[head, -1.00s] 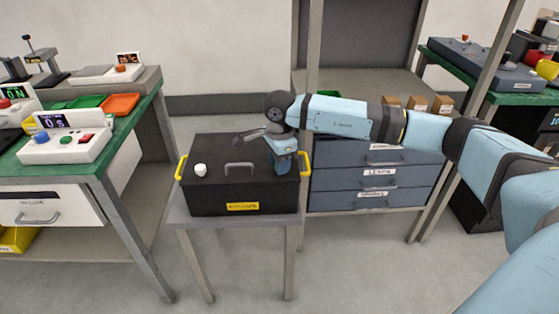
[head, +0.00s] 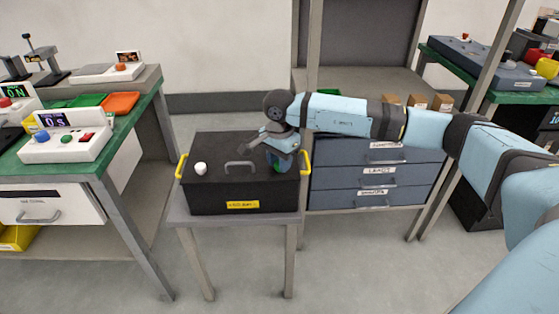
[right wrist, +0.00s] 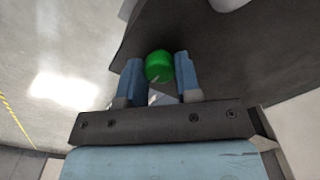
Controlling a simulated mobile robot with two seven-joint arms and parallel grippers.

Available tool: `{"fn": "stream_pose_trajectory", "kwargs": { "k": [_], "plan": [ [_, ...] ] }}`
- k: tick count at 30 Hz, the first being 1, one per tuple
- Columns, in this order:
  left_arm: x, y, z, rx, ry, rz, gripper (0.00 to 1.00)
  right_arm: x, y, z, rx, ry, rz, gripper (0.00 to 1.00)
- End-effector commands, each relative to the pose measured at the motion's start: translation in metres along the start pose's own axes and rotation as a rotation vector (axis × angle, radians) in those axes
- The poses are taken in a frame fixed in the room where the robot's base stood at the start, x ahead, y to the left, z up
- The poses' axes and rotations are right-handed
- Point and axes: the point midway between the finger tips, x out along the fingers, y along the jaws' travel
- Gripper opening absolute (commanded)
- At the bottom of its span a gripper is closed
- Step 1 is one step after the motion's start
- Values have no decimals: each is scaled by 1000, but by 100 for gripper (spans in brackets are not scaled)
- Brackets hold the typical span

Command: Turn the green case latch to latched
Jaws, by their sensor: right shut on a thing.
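The black case (head: 225,190) stands on a small grey table, with a grey handle (head: 240,166) on its lid and yellow side grips. The green case latch (right wrist: 159,66) shows in the right wrist view as a round green knob with a pale mark, between my fingers. In the head view a bit of it (head: 278,168) shows beside my fingers. My right gripper (right wrist: 157,78) is shut on the green latch at the right end of the lid. A white knob (head: 200,169) sits at the left of the lid. My left gripper is out of view.
A green-topped bench (head: 60,160) with a timer box (head: 65,138) and trays stands at the left. A blue-grey drawer unit (head: 375,175) stands close behind and right of the case. Open floor lies in front of the small table.

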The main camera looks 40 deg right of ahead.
Motion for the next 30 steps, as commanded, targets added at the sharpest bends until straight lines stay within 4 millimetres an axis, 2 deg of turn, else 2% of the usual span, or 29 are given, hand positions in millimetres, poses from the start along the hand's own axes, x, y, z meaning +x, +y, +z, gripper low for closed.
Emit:
{"fn": "stream_pose_trajectory", "kwargs": {
  "k": [6, 7, 10, 18, 21, 26, 30],
  "plan": [
    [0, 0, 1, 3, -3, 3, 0, 0, 0, 0, 0, 0, -1, 7],
    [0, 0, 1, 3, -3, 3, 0, 0, 0, 0, 0, 0, -1, 36],
    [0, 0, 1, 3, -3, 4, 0, 0, 0, 0, 0, 0, -1, 57],
    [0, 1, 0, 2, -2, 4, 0, -1, 0, 0, 1, 0, 0, 57],
    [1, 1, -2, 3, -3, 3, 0, -7, 0, 0, 1, 0, -2, 57],
    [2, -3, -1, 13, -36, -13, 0, -34, 0, 0, 0, 1, -3, 57],
    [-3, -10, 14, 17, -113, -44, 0, -67, -1, 0, 0, 1, -4, 57]
  ]
}}
